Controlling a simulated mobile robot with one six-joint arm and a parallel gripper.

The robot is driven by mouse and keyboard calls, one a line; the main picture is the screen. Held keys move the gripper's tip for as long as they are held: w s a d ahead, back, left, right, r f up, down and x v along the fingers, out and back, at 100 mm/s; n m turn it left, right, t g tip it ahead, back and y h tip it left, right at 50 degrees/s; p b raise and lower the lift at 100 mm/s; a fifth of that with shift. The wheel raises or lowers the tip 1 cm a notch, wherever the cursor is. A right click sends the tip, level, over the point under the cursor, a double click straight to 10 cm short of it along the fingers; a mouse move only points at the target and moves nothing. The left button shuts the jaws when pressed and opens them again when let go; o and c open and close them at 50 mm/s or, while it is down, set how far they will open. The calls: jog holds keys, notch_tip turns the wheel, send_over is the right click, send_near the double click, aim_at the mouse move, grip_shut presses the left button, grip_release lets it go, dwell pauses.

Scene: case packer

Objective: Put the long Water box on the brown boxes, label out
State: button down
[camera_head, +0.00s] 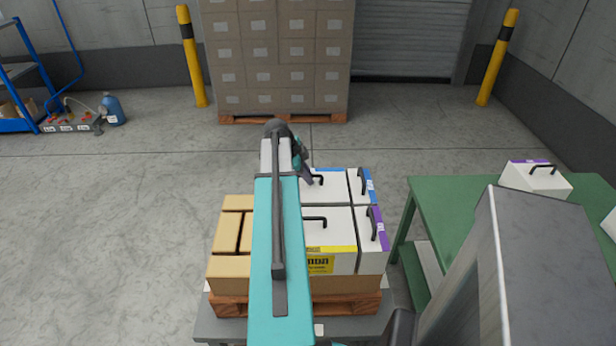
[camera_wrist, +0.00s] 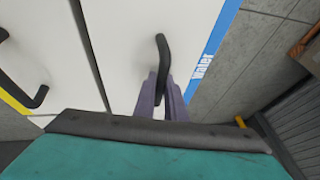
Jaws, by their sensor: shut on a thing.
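The white Water box (camera_head: 332,187) has a black handle and a blue strip along its far edge. It is at the back of the pallet load, apparently level with its white neighbours. In the wrist view, the Water box (camera_wrist: 135,50) shows the word Water on its blue strip. My gripper (camera_head: 309,179) is shut on its handle; the fingers also show in the wrist view (camera_wrist: 163,98). The brown boxes (camera_head: 229,268) form the lower layer, bare on the left. My arm hides part of the load and the Water box's left end.
A yellow-strip white box (camera_head: 330,238) stands in front, a narrow dark gap apart. On the right are a blue-strip box (camera_head: 362,187) and a purple-strip box (camera_head: 372,242). A green table (camera_head: 440,205) with another white box (camera_head: 535,180) stands farther right.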

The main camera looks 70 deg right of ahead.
jog(key=shift+f, duration=0.25)
dwell(0.8)
jog(key=c, duration=1.7)
grip_release()
jog(key=shift+f, duration=0.1)
jog(key=shift+b+v, duration=1.05)
jog(key=shift+v, duration=5.9)
